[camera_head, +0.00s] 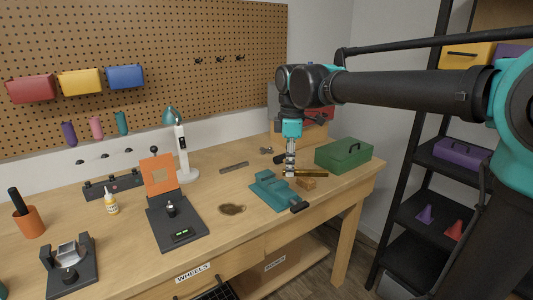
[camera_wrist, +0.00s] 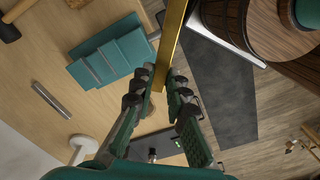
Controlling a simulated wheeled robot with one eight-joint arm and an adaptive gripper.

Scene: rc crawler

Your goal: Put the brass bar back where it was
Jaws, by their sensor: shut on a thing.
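The brass bar (camera_head: 311,173) shows in the head view as a thin golden strip at my gripper's tips, pointing right. In the wrist view the brass bar (camera_wrist: 170,40) runs from between the fingers to the top edge. My gripper (camera_head: 290,172) points down above the bench, and in the wrist view my gripper (camera_wrist: 160,82) is shut on one end of the bar. The bar looks raised above the bench. A teal vise (camera_head: 270,190) sits just left of and below the gripper. A small wooden block (camera_head: 306,184) lies beneath the bar.
A green toolbox (camera_head: 343,154) stands close to the right. A grey metal strip (camera_head: 234,167) lies on the bench to the left. A dark stand with an orange frame (camera_head: 159,170) and a white lamp (camera_head: 183,155) stand farther left. The bench (camera_head: 225,190) has clear patches between.

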